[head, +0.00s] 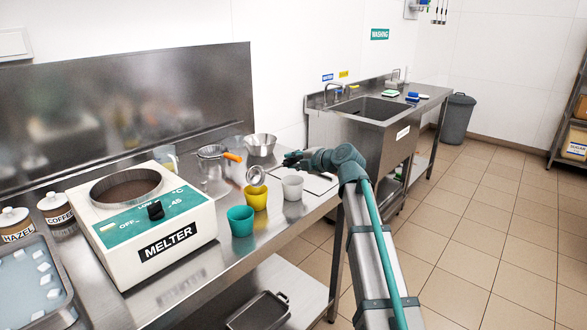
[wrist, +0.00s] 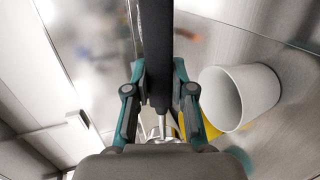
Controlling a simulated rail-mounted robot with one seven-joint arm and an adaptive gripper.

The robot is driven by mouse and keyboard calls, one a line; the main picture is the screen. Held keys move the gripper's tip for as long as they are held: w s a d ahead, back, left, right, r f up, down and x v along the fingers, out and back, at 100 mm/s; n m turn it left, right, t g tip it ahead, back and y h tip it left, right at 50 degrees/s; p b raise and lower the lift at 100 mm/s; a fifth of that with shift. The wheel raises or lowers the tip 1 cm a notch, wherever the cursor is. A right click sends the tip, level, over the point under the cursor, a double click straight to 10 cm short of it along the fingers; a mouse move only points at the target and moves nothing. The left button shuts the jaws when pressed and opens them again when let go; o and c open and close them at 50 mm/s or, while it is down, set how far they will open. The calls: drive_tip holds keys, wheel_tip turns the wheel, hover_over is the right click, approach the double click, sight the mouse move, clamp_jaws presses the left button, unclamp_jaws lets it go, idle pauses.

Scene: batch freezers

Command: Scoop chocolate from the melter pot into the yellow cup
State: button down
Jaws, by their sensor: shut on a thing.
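The melter (head: 152,240) stands on the steel counter at the left, its round pot (head: 126,187) showing brown inside. The yellow cup (head: 255,200) stands right of it, between a teal cup and a white cup. My gripper (head: 294,160) is shut on the black handle of a ladle (wrist: 157,45). The ladle's metal bowl (head: 255,175) is over the yellow cup's mouth and looks tilted. I cannot tell what is in the bowl or the cup. In the wrist view the yellow cup (wrist: 182,124) is mostly hidden behind my gripper (wrist: 158,92).
The white cup (head: 292,187) is close beside my gripper, and the teal cup (head: 241,221) is in front of the yellow one. A strainer with an orange handle (head: 232,157), a metal bowl (head: 260,144) and a clear jug (head: 166,157) stand behind. A tray (head: 66,315) is at far left.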

drive_tip(key=shift+f+t+y+b, duration=0.4)
drive_tip(key=shift+t+b, duration=0.1)
drive_tip(key=shift+b, duration=2.4)
drive_tip(key=shift+s+d+r+b, duration=0.1)
drive_tip(key=shift+r+b, duration=0.1)
drive_tip(key=shift+b, duration=0.55)
